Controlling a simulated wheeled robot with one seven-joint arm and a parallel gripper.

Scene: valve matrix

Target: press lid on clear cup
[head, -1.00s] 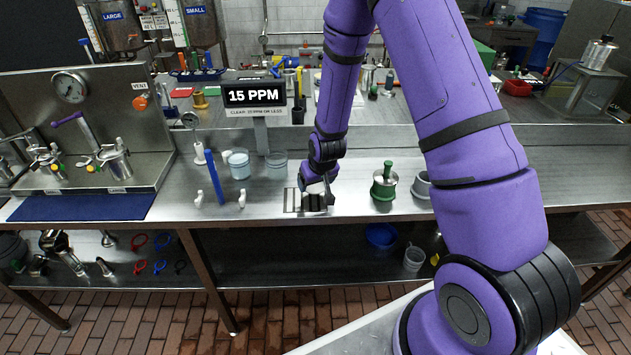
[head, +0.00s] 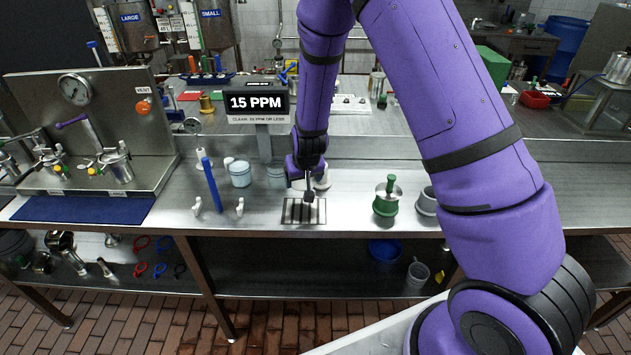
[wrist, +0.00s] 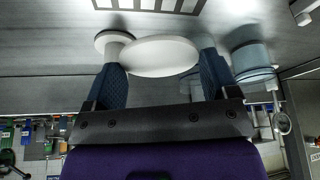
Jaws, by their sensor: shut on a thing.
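My gripper (head: 308,188) is over the bench just behind the slotted plate. In the wrist view its two blue fingers (wrist: 162,72) are shut on a white disc (wrist: 160,56), which looks like the lid. The disc is mostly hidden in the head view. A clear cup (head: 276,176) stands on the bench left of my gripper, partly behind it. A cup with pale blue contents (head: 240,174) stands further left. A pale, clear-walled cup (wrist: 252,58) shows right of the fingers in the wrist view, apart from the disc; I cannot tell which of the two it is.
A small white round piece (wrist: 114,42) sits beside the disc. The slotted plate (head: 290,222) lies at the bench front. A blue upright handle (head: 211,186) stands to the left, a green-based tamper (head: 386,198) and grey cup (head: 427,203) to the right. The 15 PPM sign (head: 258,102) rises behind.

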